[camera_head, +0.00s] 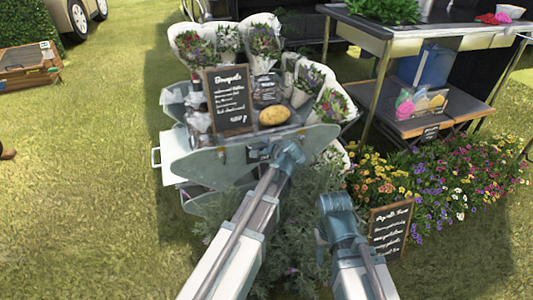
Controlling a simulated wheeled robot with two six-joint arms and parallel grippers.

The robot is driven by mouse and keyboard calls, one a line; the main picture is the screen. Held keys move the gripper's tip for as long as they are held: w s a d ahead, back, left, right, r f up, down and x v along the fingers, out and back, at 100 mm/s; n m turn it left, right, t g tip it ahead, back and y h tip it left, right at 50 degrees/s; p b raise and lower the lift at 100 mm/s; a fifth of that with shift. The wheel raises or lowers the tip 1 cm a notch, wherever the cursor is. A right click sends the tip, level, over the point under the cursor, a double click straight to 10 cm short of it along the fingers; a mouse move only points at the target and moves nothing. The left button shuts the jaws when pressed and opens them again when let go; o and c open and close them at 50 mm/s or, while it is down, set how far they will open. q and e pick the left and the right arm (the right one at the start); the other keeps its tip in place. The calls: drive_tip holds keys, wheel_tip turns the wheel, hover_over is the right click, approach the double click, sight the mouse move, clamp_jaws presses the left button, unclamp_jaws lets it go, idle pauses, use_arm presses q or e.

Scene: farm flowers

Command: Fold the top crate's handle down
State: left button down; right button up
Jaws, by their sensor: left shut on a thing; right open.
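A grey tiered stand or crate stack (190,165) stands ahead of me, loaded with wrapped bouquets. I cannot tell which part is the top crate's handle. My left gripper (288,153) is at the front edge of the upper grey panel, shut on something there. The held part is mostly hidden by the gripper itself. My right gripper (333,203) is open, lower and to the right, in front of the greenery and apart from the stand. Its fingertips are hard to make out.
A "Bouquets" chalkboard (228,100) and a yellow oval object (273,116) are on the stand. A metal table (405,45) stands at right. Flowers (460,190) and a small chalkboard (390,230) are at front right. A wooden box (28,65) sits far left.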

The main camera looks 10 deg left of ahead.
use_arm(q)
drive_tip(key=shift+s+f+t+y+b, duration=0.15)
drive_tip(key=shift+f+t+y+b, duration=0.85)
drive_tip(key=shift+b, duration=1.65)
drive_tip(key=shift+r, duration=0.2)
drive_tip(key=c, duration=0.7)
unclamp_jaws()
drive_tip(key=shift+d, duration=0.1)
